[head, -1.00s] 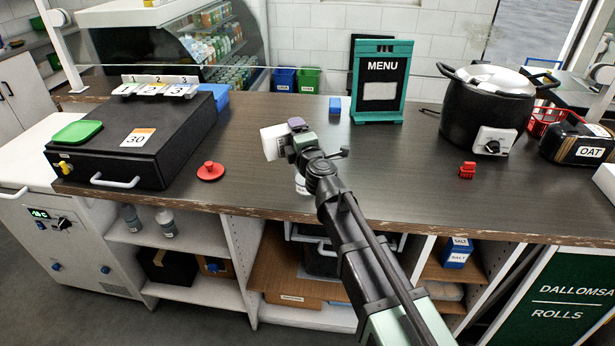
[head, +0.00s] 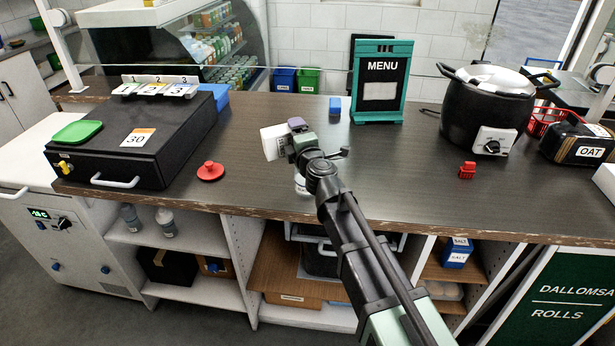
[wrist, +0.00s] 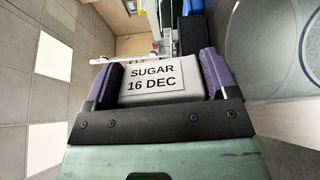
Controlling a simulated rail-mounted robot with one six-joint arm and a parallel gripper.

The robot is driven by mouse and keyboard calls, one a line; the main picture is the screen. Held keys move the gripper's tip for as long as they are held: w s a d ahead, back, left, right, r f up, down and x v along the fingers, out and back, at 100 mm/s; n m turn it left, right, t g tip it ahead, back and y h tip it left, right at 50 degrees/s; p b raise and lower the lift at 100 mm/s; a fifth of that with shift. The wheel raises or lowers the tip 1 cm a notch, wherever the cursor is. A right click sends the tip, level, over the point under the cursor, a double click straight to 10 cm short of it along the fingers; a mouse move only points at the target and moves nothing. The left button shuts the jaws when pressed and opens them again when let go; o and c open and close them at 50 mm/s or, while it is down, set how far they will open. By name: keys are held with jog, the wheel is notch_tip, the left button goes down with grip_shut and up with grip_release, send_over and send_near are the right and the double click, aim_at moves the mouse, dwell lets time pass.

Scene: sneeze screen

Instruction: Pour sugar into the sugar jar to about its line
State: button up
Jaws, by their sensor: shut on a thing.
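My gripper (head: 298,136) is above the middle of the counter and shut on a white sugar container (head: 270,143). In the wrist view, the container (wrist: 152,84) reads "SUGAR 16 DEC" and sits between the purple finger pads. A small pale object (head: 300,186) shows on the counter below my gripper, mostly hidden by my arm; I cannot tell if it is the sugar jar.
A red knobbed lid (head: 210,172) lies left of my gripper, beside a black cash drawer (head: 115,145). A black pot (head: 485,110) and a red clip-like item (head: 467,170) are right. Counter between is clear.

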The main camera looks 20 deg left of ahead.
jog(key=r+n+g+y+p, duration=0.1)
jog(key=n, duration=0.1)
jog(key=s+r+n+g+y+p, duration=0.1)
jog(key=r+n+g+y+p, duration=0.1)
jog(key=n, duration=0.1)
jog(key=shift+d+r, duration=0.1)
jog(key=shift+f+n, duration=0.2)
jog(key=shift+n, duration=0.3)
jog(key=shift+s+a+r+n+p, duration=0.1)
jog(key=shift+s+r+n+p, duration=0.05)
jog(key=shift+r+n+p, duration=0.35)
jog(key=shift+s+a+r+n+p, duration=0.1)
jog(key=shift+r+n+p, duration=0.25)
jog(key=shift+n, duration=0.65)
jog(key=shift+s+a+r+n+p, duration=0.2)
jog(key=shift+r+n+p, duration=0.35)
jog(key=shift+n, duration=0.95)
